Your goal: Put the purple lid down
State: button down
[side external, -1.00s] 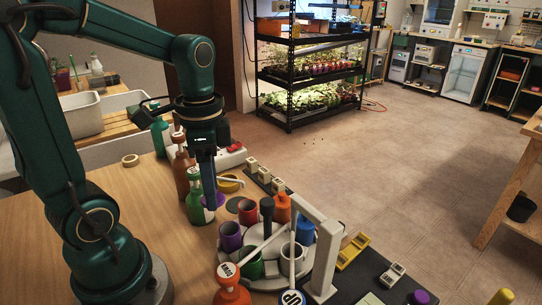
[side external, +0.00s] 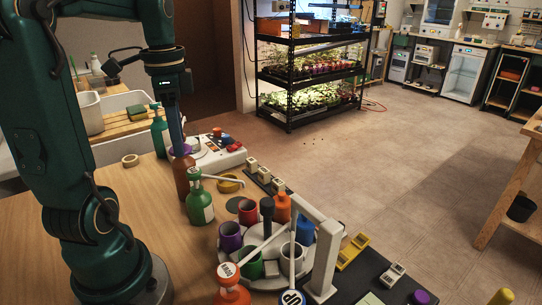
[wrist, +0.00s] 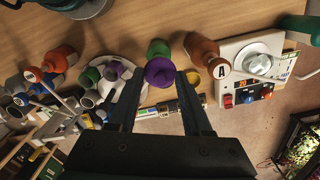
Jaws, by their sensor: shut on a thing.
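The purple lid (wrist: 160,72) is round and sits between my fingertips in the wrist view. My gripper (side external: 180,150) is shut on it. In the side view the lid (side external: 181,151) is a small purple patch at the fingertips, mostly hidden by the fingers. It is held up, and in that view it overlaps the top of a brown bottle (side external: 182,177); I cannot tell the gap between them. A green bottle (side external: 200,207) stands to the lower right of my fingertips, apart from them.
A white device with a dial (side external: 222,155) stands right of my gripper. A carousel of coloured cups (side external: 243,273) and a white arch (side external: 327,245) are at the front. A yellow ring (side external: 229,184) lies behind the green bottle. Bare wooden table (side external: 140,215) lies to the left.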

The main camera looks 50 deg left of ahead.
jog(key=shift+m, duration=0.7)
jog(key=w+f, duration=0.3)
jog(key=f, duration=0.1)
jog(key=w+d+f, duration=0.1)
jog(key=w+f, duration=0.6)
jog(key=f, duration=0.2)
jog(key=shift+w+d, duration=0.2)
jog(key=shift+d, duration=0.2)
jog(key=shift+f, duration=2.15)
jog(key=shift+f, duration=0.1)
jog(key=shift+c, duration=1.6)
grip_release()
